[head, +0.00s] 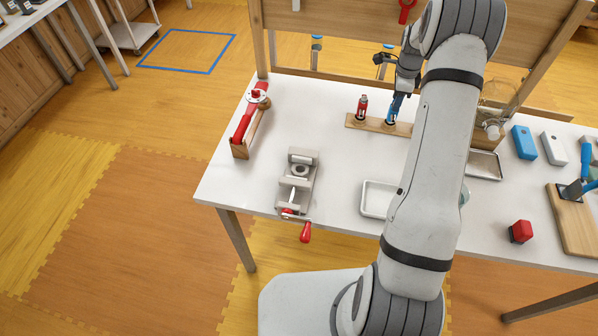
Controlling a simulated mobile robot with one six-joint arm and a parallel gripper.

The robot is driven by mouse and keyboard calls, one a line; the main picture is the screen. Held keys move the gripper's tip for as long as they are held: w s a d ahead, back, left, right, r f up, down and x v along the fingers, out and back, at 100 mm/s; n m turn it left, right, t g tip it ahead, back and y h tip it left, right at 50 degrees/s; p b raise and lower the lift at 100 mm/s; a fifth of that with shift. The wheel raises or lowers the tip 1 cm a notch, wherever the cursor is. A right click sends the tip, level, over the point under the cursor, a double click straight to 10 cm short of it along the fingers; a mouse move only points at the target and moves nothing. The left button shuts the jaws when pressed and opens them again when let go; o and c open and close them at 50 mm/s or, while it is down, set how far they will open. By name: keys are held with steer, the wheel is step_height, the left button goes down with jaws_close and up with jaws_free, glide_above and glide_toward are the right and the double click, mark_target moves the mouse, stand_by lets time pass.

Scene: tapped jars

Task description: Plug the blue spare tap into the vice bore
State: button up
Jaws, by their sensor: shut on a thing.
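The blue spare tap (393,112) stands upright at the wooden rack (354,121), to the right of a red tap (361,104). My gripper (397,94) points down from above and is shut on the upper part of the blue tap. Its jaws partly hide the tap, and I cannot tell whether the tap's lower end is still seated in the rack. The grey vice (297,183) is near the table's front left edge, with a round bore (299,170) on it and a red handle (305,232) hanging over the edge.
A wooden holder with a red tool (243,126) stands left of the vice. A white tray (377,198) lies partly behind my arm. Blue and white boxes (523,142), a red block (521,231) and a wooden board (572,222) are at right. The table between vice and rack is clear.

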mark_target(394, 114)
steer(key=f, duration=0.1)
steer(key=s+f, duration=0.1)
steer(key=s+f+g, duration=0.1)
steer(key=shift+s+a+f, duration=0.1)
steer(key=shift+a+f, duration=0.05)
steer(key=shift+a, duration=0.1)
jaws_close()
steer(key=shift+r, duration=0.5)
steer(key=shift+r+p, duration=0.15)
steer(key=shift+p, duration=0.15)
steer(key=shift+r, duration=0.1)
steer(key=shift+w+d+r+p, duration=0.1)
steer(key=shift+w+r+p, duration=0.4)
steer(key=shift+r, duration=0.3)
steer(key=shift+s+r+p, duration=0.15)
steer(key=shift+r+p, duration=0.15)
steer(key=shift+r, duration=0.3)
steer(key=shift+r+p, duration=0.4)
steer(key=shift+r, duration=0.6)
